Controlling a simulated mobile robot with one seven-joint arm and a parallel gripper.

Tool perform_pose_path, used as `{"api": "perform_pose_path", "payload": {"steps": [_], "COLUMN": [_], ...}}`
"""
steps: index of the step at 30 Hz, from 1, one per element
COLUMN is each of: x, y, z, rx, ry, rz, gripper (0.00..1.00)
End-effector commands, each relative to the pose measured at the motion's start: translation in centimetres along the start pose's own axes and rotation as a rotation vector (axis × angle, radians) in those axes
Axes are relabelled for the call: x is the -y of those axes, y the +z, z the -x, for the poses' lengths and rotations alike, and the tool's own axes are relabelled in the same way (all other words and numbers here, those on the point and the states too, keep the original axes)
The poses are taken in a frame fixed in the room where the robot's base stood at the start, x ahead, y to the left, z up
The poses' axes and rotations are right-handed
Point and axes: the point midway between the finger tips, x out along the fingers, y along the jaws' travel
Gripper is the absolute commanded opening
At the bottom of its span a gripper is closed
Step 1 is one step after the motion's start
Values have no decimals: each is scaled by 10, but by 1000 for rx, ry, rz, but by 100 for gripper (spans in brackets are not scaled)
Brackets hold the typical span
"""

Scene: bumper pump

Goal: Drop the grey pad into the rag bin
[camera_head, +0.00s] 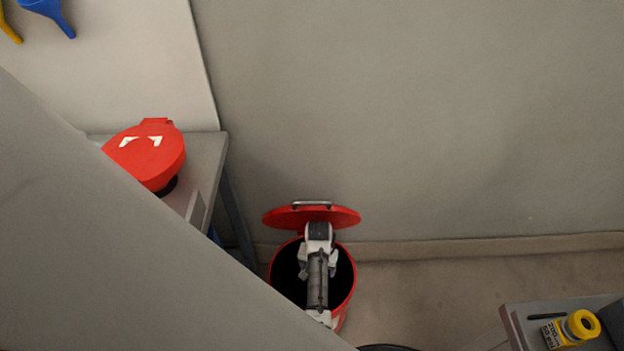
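The rag bin (354,283) is a round red can with a black inside, standing on the floor by the wall. Its red lid (345,216) is raised at the back, with a grey handle at its top edge. The white and grey end of my arm, with my gripper (318,264), is over the bin's mouth and covers the middle of the opening. The fingertips cannot be made out clearly, so I cannot tell whether it is open or shut. I cannot make out the grey pad; it may be hidden by my arm or inside the dark bin.
A grey bench (207,160) at the left holds a red lidded can (150,160) with white marks. Blue (47,8) and yellow (9,27) funnel-like things are at the top left. Floor right of the bin is clear.

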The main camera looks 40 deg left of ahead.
Motion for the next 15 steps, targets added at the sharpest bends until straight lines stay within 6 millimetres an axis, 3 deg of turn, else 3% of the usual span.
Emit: {"api": "perform_pose_path", "payload": {"steps": [10,15], "x": [0,0], "y": [0,0], "z": [1,12], "rx": [0,0], "ry": [0,0], "rz": [0,-1], "gripper": [86,86]}}
